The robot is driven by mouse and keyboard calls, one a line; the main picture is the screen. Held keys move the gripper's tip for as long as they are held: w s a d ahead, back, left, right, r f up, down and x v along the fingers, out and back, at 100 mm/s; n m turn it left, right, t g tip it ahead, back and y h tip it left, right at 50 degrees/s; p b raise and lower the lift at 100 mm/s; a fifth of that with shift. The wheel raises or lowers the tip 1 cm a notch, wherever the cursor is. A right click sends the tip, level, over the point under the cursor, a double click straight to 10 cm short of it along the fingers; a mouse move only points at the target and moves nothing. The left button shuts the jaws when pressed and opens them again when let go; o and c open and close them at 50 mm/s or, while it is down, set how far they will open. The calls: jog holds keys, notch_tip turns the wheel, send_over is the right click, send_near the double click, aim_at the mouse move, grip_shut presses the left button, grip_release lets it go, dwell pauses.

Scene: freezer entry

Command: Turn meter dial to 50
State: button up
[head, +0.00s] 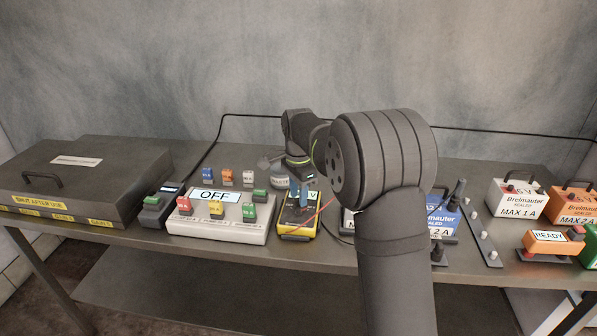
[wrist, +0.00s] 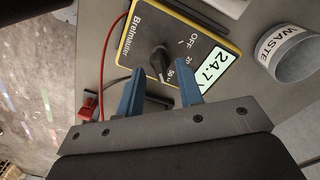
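The yellow-edged meter (wrist: 200,32) labelled "Breimauter" lies face up in the wrist view. Its black dial (wrist: 160,60) has the marks OFF, 20 and 50 around it. The dial's exact setting is hard to read. Its display (wrist: 211,68) reads about 24.7. My gripper (wrist: 160,75) is open, its two blue fingers apart, with the tips on either side of the dial's near part. Contact with the dial cannot be told. In the head view the meter (head: 297,226) sits mid-table, with my gripper (head: 299,193) over it and partly hiding it.
A red lead (wrist: 109,42) and a dark lead run beside the meter. The WASTE cup (wrist: 290,55) stands close by. A panel showing OFF (head: 218,225) with coloured blocks is left of the meter. A grey case (head: 75,170) is far left; several labelled boxes (head: 515,200) are right.

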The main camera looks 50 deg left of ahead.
notch_tip(320, 180, up, 17)
jog(key=shift+f, duration=0.15)
dwell(0.7)
notch_tip(320, 180, down, 18)
jog(key=shift+r, duration=0.25)
dwell(0.3)
jog(key=shift+r, duration=0.15)
